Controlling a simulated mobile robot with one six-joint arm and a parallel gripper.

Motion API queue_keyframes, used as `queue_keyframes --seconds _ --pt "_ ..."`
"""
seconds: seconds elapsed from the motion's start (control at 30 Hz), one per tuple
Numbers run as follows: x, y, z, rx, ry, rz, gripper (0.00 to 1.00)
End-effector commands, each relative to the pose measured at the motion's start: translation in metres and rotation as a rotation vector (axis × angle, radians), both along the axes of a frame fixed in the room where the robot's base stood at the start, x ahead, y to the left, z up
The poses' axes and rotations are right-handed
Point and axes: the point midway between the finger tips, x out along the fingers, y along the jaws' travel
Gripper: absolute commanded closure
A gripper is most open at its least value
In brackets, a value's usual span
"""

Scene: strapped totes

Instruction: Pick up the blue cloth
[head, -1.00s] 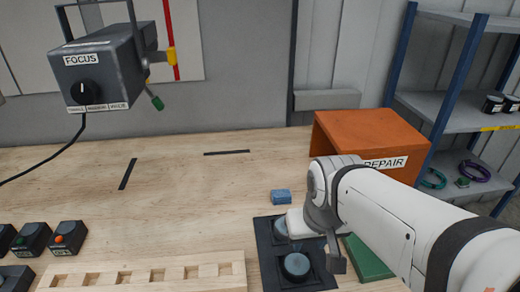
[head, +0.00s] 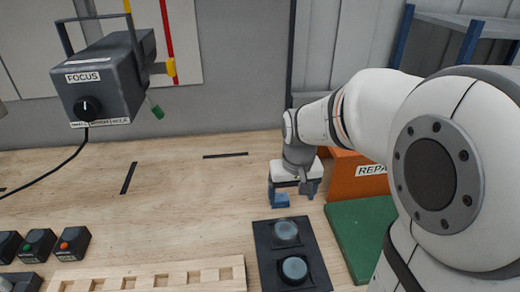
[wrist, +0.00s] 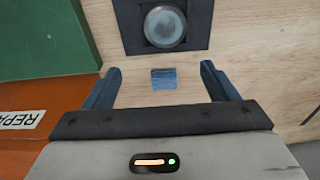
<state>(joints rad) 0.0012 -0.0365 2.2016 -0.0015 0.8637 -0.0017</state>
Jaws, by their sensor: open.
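The blue cloth (head: 281,200) is a small folded block lying on the wooden bench, behind the black tray with two round discs. In the wrist view the cloth (wrist: 164,79) lies between the two fingertips, with wood showing on both sides of it. My gripper (head: 293,196) is open above the cloth, pointing down, and its fingers partly hide the cloth in the head view. In the wrist view my gripper (wrist: 162,72) has a finger at each side of the cloth, neither seen touching it. The exact height above the bench is hard to tell.
The black tray (head: 265,251) stands just in front of the cloth. A green mat (head: 357,232) and an orange REPAIR box (head: 350,187) are to the right. A FOCUS unit (head: 105,85) hangs at left. The bench left of the cloth is clear.

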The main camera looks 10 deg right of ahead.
Motion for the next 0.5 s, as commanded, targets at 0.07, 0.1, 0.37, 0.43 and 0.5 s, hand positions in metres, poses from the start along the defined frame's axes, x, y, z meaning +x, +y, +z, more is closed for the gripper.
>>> queue_keyframes --seconds 0.07,0.1,0.37,0.43,0.5 --pt "0.027 0.0 -0.003 0.0 0.031 0.0 0.2" --pt "0.039 0.0 -0.006 0.001 0.042 0.0 0.2" --pt "0.096 0.0 -0.038 0.001 0.098 -0.001 0.2" --pt "0.104 0.001 -0.045 0.001 0.106 -0.001 0.2" --pt "0.109 0.001 -0.05 0.001 0.111 -0.001 0.2"
